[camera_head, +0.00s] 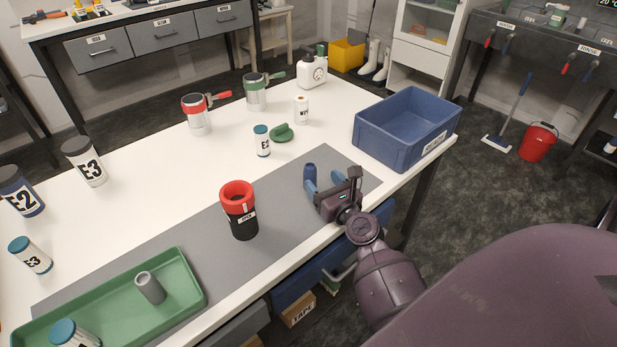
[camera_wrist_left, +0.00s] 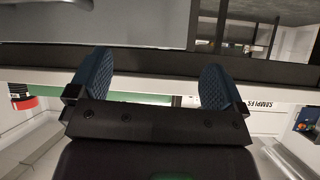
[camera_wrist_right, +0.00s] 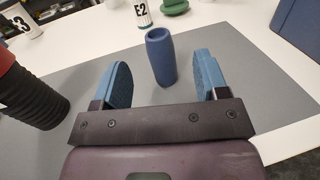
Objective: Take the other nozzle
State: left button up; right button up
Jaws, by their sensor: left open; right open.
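A blue nozzle (camera_head: 310,172) stands upright on the grey mat (camera_head: 265,215). In the right wrist view the nozzle (camera_wrist_right: 161,57) stands just beyond my right gripper, between the lines of its fingers and not gripped. My right gripper (camera_head: 327,183) is open over the mat, its blue fingers (camera_wrist_right: 161,82) apart. A grey nozzle (camera_head: 150,288) stands in the green tray (camera_head: 190,275) at lower left. My left gripper (camera_wrist_left: 154,80) is open and empty in the left wrist view, and is out of the head view.
A black container with a red collar (camera_head: 240,218) stands on the mat left of my right gripper; it also shows in the right wrist view (camera_wrist_right: 28,95). A blue crate (camera_head: 400,148) stands behind to the right. Several bottles and jars stand at the back and left.

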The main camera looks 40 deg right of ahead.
aim_at(313, 174)
jog(key=shift+w+d+f+b, duration=0.1)
jog(key=shift+w+b, duration=0.15)
jog(key=shift+w, duration=1.1)
jog(key=shift+w+d+f+b, duration=0.1)
jog(key=shift+w+b, duration=0.15)
jog(key=shift+w, duration=1.05)
jog(key=shift+w+d, duration=0.15)
jog(key=shift+w, duration=0.4)
jog(key=shift+r, duration=0.1)
jog(key=c, duration=1)
